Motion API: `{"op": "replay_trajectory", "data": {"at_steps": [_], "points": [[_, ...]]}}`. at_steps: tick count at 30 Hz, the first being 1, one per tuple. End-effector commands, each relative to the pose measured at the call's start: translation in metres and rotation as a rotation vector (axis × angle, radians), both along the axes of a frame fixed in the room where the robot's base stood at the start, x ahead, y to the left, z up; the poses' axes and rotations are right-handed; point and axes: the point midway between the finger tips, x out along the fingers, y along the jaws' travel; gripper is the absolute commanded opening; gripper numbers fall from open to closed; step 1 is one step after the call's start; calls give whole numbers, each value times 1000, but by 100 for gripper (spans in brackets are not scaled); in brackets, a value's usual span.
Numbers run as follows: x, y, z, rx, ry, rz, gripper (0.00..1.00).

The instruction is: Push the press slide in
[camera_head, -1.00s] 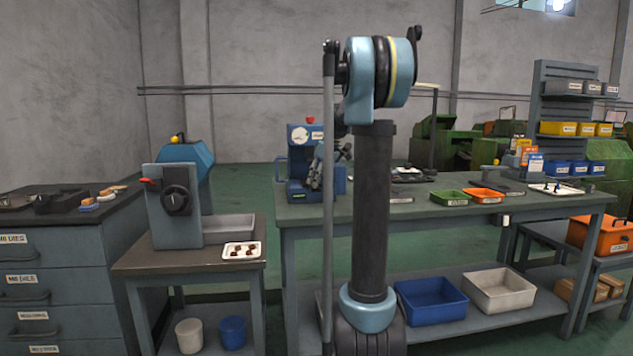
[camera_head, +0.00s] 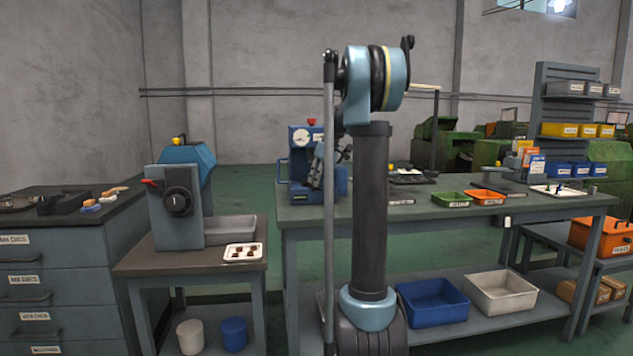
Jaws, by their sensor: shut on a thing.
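The blue press (camera_head: 298,168) stands at the left end of the long workbench, with a round white dial and a red knob on top. My gripper (camera_head: 317,172) is at the front of the press, partly side-on and dark against it. Its fingers are closed at the press slide, which is mostly hidden behind the fingers and too small to make out. My arm column covers the area just right of the press.
The workbench (camera_head: 430,208) carries a green tray (camera_head: 451,200) and an orange tray (camera_head: 487,197) to the right. A small table on the left holds a grey machine (camera_head: 174,218) and a white tray (camera_head: 243,253). Blue and white bins sit on the lower shelf.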

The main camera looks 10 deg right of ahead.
Motion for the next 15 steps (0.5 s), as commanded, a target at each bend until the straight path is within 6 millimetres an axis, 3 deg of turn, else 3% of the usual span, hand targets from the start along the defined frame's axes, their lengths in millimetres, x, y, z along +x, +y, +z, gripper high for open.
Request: {"op": "replay_trajectory", "data": {"at_steps": [2,3,5,15], "points": [[6,-1,2,1,-12,-4,0],[6,-1,2,1,-13,-4,29],[6,-1,2,1,-12,-4,41],[3,-1,2,1,-9,-3,41]]}}
